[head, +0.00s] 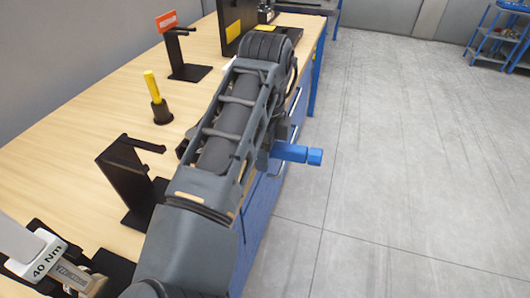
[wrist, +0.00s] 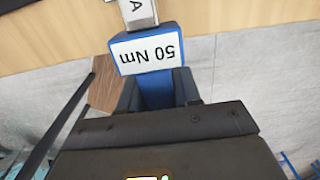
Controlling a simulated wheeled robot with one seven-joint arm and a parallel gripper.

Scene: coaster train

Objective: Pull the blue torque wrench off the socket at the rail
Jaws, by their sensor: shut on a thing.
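The blue torque wrench shows in the wrist view with a white "50 Nm" label (wrist: 148,52), upside down in the picture. My gripper (wrist: 159,88) is shut on its blue body just below the label. In the head view the blue handle (head: 290,153) sticks out to the right of my arm, past the bench's front edge; my fingers are hidden there. A silver block marked "A" (wrist: 138,14) adjoins the label end, against the wooden bench. I cannot tell whether it is the wrench's head or the socket. The rail is hidden.
A "40 Nm" wrench (head: 48,258) lies at the lower left. The grey floor (head: 400,150) at right is clear.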

